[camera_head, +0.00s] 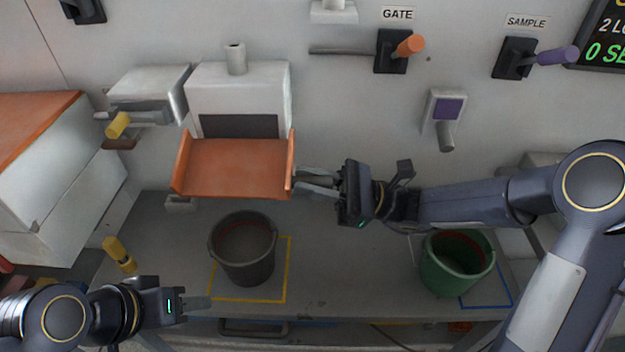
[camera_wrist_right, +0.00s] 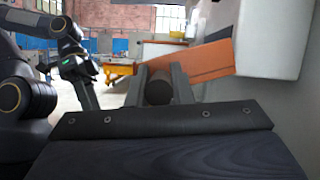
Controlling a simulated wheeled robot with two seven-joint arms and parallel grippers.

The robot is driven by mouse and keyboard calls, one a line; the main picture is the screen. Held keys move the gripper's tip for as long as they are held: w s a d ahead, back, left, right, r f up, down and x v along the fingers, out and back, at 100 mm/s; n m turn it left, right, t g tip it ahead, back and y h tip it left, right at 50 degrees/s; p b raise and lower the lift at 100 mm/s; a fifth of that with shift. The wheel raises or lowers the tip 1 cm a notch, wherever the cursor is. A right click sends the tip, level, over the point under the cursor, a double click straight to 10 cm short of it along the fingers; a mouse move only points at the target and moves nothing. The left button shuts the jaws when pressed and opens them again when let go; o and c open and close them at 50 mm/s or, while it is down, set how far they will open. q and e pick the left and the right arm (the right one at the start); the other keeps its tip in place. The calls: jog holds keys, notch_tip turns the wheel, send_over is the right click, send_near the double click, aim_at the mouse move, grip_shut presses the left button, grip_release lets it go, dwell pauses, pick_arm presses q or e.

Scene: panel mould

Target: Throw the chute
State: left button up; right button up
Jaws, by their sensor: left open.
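The orange chute (camera_head: 236,166) is an open tray with raised sides, below the white box on the wall, tilted across in the right wrist view (camera_wrist_right: 207,68). My right gripper (camera_head: 315,182) is at the chute's right side. In the right wrist view its fingers (camera_wrist_right: 159,85) stand on both sides of a dark round handle (camera_wrist_right: 158,92) and appear shut on it. My left gripper (camera_head: 198,303) is open and empty, low at the left, in front of the grey bucket.
A grey bucket (camera_head: 243,250) stands in a yellow outline below the chute. A green bucket (camera_head: 457,268) stands at a blue outline on the right. The GATE lever (camera_head: 409,46) and SAMPLE lever (camera_head: 558,56) are on the wall. The shelf between the buckets is clear.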

grip_shut()
